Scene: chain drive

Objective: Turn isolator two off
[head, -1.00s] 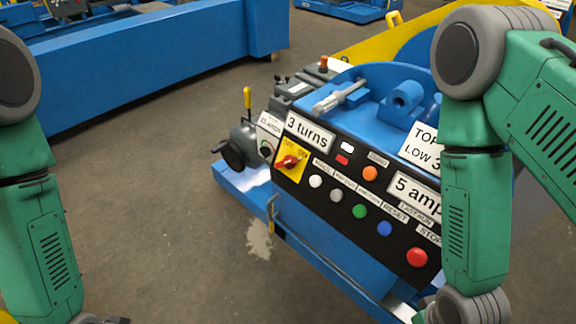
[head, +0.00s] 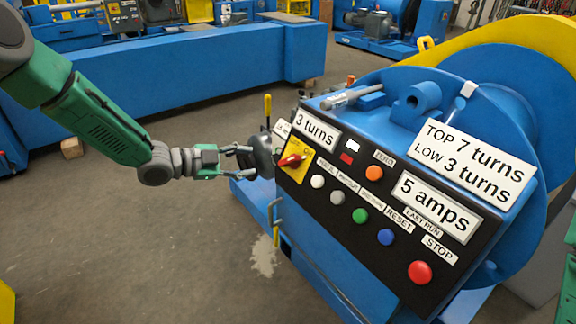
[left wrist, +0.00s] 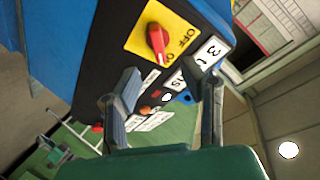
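A red rotary handle (head: 291,160) sits on a yellow plate (head: 297,172) at the left end of the black control panel. The plate has OFF and ON marks, and the handle's end appears to lie by ON. No isolator number is readable. The handle (left wrist: 157,42) also shows at the top of the left wrist view. My left gripper (head: 249,162) is left of the panel, apart from the handle. In the left wrist view its fingers (left wrist: 168,80) are spread with nothing between them. My right gripper is out of view.
The black panel (head: 340,232) carries several buttons, including a red stop button (head: 420,272), and label plates. A yellow-handled lever (head: 267,106) stands near my left gripper. A blue frame (head: 180,62) lies behind.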

